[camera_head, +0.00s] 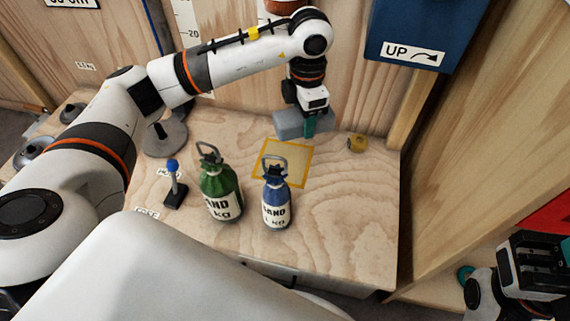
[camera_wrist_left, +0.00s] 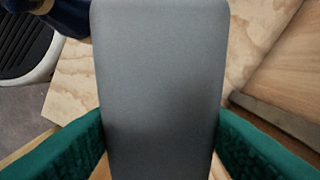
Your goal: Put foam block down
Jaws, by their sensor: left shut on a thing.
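A grey foam block (camera_head: 289,124) is at the back of the wooden table, just behind a yellow-outlined square (camera_head: 264,178). My left gripper (camera_head: 309,126) points down over it. In the left wrist view the block (camera_wrist_left: 160,90) fills the space between the green finger pads (camera_wrist_left: 160,145), which are shut on it. I cannot tell whether its underside touches the table. My right gripper (camera_head: 530,268) is at the lower right, off the table; its fingers do not show clearly.
A green sand bag (camera_head: 219,185) and a blue sand bag (camera_head: 276,192) stand in front of the square. A small blue-topped stand (camera_head: 174,192) is left of them. The table's right front (camera_head: 350,220) is clear.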

